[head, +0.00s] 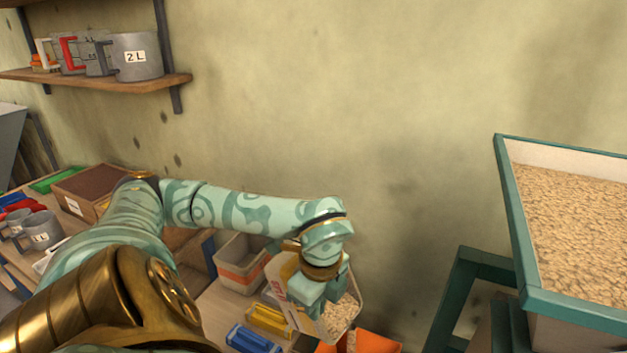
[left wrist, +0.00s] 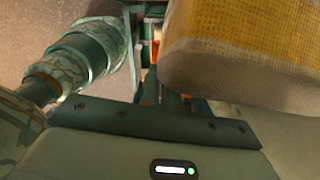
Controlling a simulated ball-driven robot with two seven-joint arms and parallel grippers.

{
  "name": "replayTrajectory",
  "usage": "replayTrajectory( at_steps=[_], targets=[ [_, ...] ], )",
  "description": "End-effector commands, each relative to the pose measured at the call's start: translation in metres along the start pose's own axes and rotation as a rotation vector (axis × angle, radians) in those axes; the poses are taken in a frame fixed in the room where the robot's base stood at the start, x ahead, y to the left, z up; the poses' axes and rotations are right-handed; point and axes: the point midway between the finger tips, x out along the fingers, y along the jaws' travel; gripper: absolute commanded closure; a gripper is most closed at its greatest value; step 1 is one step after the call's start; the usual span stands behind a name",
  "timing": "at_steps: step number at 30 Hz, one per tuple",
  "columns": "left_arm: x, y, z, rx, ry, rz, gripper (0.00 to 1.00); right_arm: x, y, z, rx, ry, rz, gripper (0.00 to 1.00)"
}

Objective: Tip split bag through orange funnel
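In the left wrist view a large yellow woven surface (left wrist: 245,45), seemingly the bag, fills the upper right, close beside the fingers. The orange funnel (head: 372,342) shows at the bottom edge of the head view, just below and right of the bag, mostly cut off. My right gripper is not in view.
A teal-framed hopper (head: 509,205) full of grain stands at the right. Blue (head: 250,341) and yellow (head: 270,320) trays and a grey-orange bin (head: 240,265) lie left of the bag. A wall shelf (head: 110,84) holds measuring jugs. The wall behind is bare.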

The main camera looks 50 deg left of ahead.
Motion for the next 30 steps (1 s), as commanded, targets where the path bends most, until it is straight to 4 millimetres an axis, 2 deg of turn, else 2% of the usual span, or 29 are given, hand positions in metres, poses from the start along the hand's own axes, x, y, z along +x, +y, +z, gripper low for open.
replayTrajectory(
  at_steps=[16, 30],
  targets=[
    [0.002, -0.001, -0.008, 0.001, -0.085, 0.001, 1.0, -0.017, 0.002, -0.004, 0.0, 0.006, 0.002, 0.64],
    [0.002, -0.002, -0.019, 0.005, -0.189, 0.004, 1.0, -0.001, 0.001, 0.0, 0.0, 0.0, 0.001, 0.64]
  ],
)
